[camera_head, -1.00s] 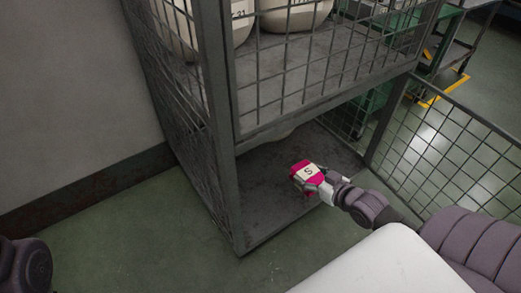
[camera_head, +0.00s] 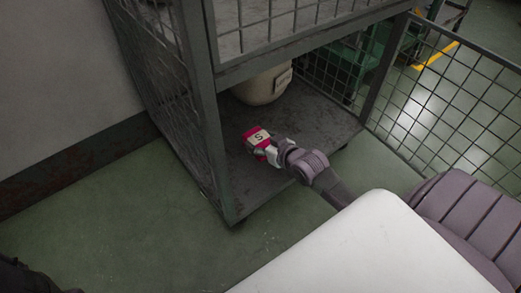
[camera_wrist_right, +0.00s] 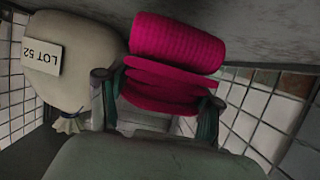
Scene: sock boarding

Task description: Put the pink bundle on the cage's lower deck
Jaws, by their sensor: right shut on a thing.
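The pink bundle (camera_head: 254,137) carries a white label with an "S". My right gripper (camera_head: 266,149) is shut on it, and the bundle also shows between the fingers in the right wrist view (camera_wrist_right: 172,62) as folded pink knit. The cage (camera_head: 205,110) is grey metal with mesh sides. Its lower deck (camera_head: 322,117) is a dark, worn plate. The bundle is inside the lower opening, over the front left part of that deck. I cannot tell whether it touches the deck. My left gripper is not in view.
A pale sack (camera_head: 262,88) stands further back on the lower deck; in the right wrist view it (camera_wrist_right: 80,55) bears a "LOT 52" tag. The upper deck's edge (camera_head: 290,50) overhangs the opening. An open mesh door (camera_head: 450,110) stands at right. The deck right of the bundle is clear.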

